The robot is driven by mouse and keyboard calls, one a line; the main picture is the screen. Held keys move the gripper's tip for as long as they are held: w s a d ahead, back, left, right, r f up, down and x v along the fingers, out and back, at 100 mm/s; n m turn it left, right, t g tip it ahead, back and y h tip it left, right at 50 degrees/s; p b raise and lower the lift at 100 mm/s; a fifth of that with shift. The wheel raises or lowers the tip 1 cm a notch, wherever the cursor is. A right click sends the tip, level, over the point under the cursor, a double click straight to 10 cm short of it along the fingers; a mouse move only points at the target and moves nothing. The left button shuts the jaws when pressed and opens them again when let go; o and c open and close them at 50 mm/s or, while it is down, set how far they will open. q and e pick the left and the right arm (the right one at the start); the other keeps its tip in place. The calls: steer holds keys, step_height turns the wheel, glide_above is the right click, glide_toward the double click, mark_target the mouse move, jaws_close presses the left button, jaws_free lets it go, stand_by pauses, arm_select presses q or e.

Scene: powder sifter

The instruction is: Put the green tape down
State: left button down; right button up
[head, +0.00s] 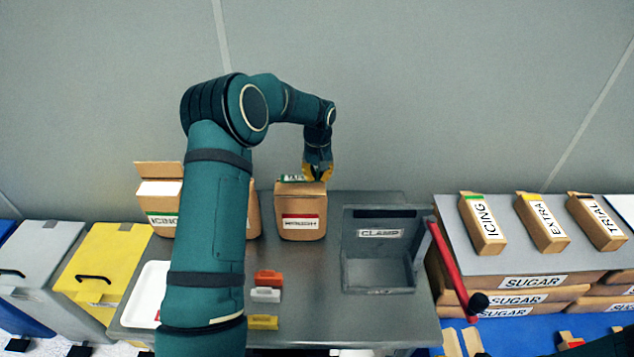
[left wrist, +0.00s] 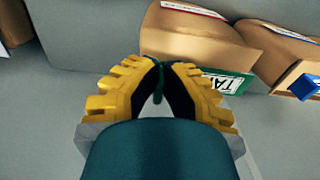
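My left gripper (head: 317,172) is over the rear edge of the table, just above and behind a brown box with a red-striped label (head: 300,222). In the left wrist view its yellow fingers (left wrist: 158,75) are close together, with a thin dark-green piece, seemingly the green tape (left wrist: 158,88), between the dark pads. Most of this piece is hidden by the fingers. A white label with a green border, partly reading "TAR" (left wrist: 226,84), shows beside the fingers against a brown box (left wrist: 195,35).
A grey clamp box (head: 378,280) stands right of the brown box, with a red bar (head: 447,262) beside it. Small orange, white and yellow clips (head: 264,322) lie in front. An icing box (head: 161,218) and white tray (head: 146,290) are left. The table's front middle (head: 330,325) is clear.

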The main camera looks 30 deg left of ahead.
mark_target(317, 180)
arm_select(q)
step_height(317, 180, down, 3)
stand_by(0.3)
steer(key=c, duration=1.5)
jaws_free()
steer(key=o, duration=0.4)
steer(key=shift+c, duration=0.2)
steer(key=shift+r, duration=0.1)
step_height(317, 180, up, 12)
